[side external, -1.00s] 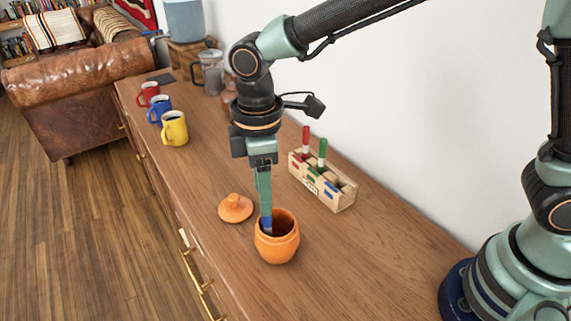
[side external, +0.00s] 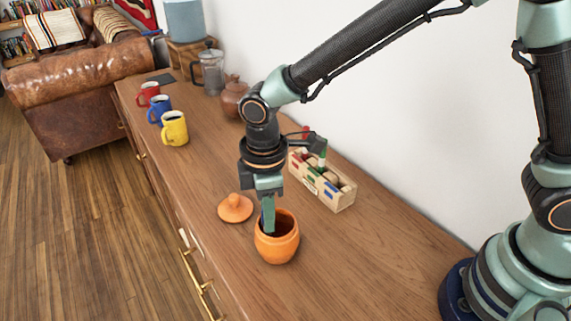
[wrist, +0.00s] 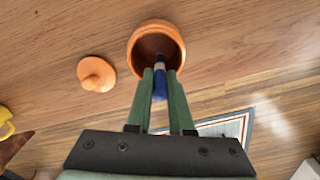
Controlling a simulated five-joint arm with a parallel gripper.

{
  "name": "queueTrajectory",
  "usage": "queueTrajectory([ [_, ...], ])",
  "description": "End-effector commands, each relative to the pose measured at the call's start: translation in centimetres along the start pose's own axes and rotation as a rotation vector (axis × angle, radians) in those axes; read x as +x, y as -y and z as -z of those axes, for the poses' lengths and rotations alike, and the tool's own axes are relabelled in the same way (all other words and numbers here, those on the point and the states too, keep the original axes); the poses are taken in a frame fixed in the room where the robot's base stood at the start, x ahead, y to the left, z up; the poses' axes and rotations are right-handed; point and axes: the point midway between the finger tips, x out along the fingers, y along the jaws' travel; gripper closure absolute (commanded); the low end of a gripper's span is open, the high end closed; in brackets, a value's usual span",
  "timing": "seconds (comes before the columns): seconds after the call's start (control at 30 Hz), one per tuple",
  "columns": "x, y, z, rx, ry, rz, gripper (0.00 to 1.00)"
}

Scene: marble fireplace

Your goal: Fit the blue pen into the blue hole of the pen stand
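The blue pen (side external: 263,218) stands leaning in an orange clay pot (side external: 286,250), its blue end upward. My gripper (side external: 268,228) points down at the pot's mouth, its fingertips low by the rim. In the wrist view, my gripper (wrist: 161,75) has one finger on each side of the blue pen (wrist: 160,84). The fingers look slightly apart from the pen, so I see it as open; contact is hard to judge. The wooden pen stand (side external: 343,202) is behind to the right, with red, green and blue marks.
The pot's orange lid (side external: 235,208) lies on the wooden cabinet top left of the pot. Red, blue and yellow mugs (side external: 174,128) stand farther back. A brown jar (side external: 232,98) and a glass press (side external: 211,72) are near the wall. The cabinet top right of the pot is clear.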

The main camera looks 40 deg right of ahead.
Motion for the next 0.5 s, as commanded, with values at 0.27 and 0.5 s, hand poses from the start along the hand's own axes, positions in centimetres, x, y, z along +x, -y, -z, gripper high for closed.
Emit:
queueTrajectory([
  [0.27, -0.04, -0.01, 0.02, 0.0, 0.0, 0.0, 1.0],
  [0.5, -0.79, -0.05, 0.09, 0.0, -0.003, -0.002, 1.0],
])
